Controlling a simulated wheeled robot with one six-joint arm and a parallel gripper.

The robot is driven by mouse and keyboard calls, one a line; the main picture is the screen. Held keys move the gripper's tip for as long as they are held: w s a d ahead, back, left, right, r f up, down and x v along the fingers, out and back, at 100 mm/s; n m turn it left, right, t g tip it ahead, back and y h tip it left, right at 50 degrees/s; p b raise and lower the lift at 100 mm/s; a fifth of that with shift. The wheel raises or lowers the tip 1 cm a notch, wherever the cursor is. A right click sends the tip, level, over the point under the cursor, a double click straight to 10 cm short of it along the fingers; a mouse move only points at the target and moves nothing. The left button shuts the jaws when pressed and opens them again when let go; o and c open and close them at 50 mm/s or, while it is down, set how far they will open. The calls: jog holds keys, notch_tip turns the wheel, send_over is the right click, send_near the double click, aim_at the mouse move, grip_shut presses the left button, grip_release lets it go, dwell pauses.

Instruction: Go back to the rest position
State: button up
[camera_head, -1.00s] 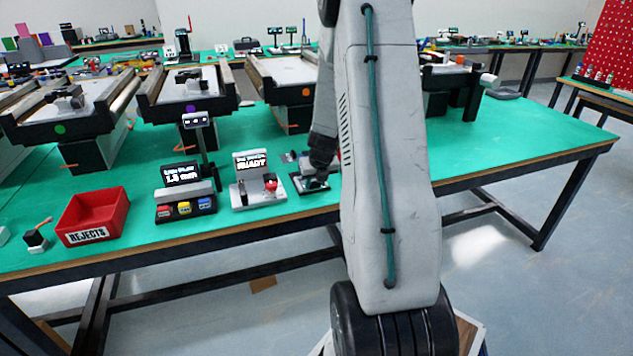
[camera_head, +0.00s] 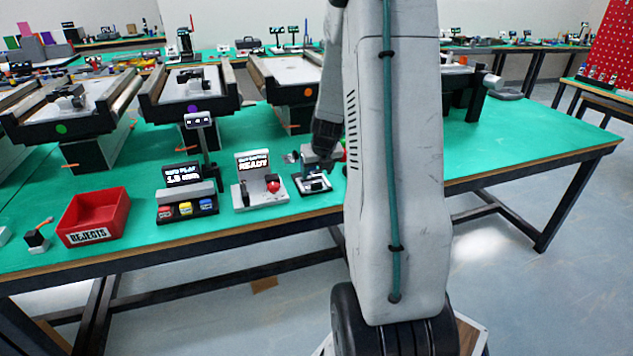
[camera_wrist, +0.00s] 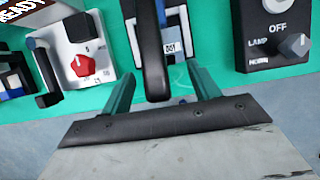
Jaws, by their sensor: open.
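In the wrist view my gripper (camera_wrist: 160,100) is open, its two green fingers apart. Between and beyond the fingers is a black lever or arm of a small device (camera_wrist: 172,45) with a white label reading 001. I cannot tell the gap between the fingers and that device. In the head view my white arm (camera_head: 400,170) stands upright over the table's front edge, and the wrist part hangs behind it on its left. The gripper fingers are mostly hidden there. The small device (camera_head: 314,184) stands on the green table just below the wrist.
A READY display unit with a red knob (camera_head: 262,190), a button display (camera_head: 184,205) and a red REJECTS bin (camera_head: 68,222) line the green table (camera_head: 520,140) to the left. Mini conveyors (camera_head: 188,88) stand behind. A black OFF switch box (camera_wrist: 272,45) is at right.

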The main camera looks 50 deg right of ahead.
jog(key=shift+s+a+r, duration=0.15)
jog(key=shift+s+r, duration=0.3)
jog(key=shift+r, duration=0.1)
jog(key=shift+s+a+r, duration=0.15)
jog(key=shift+s+r, duration=0.3)
jog(key=shift+r, duration=0.05)
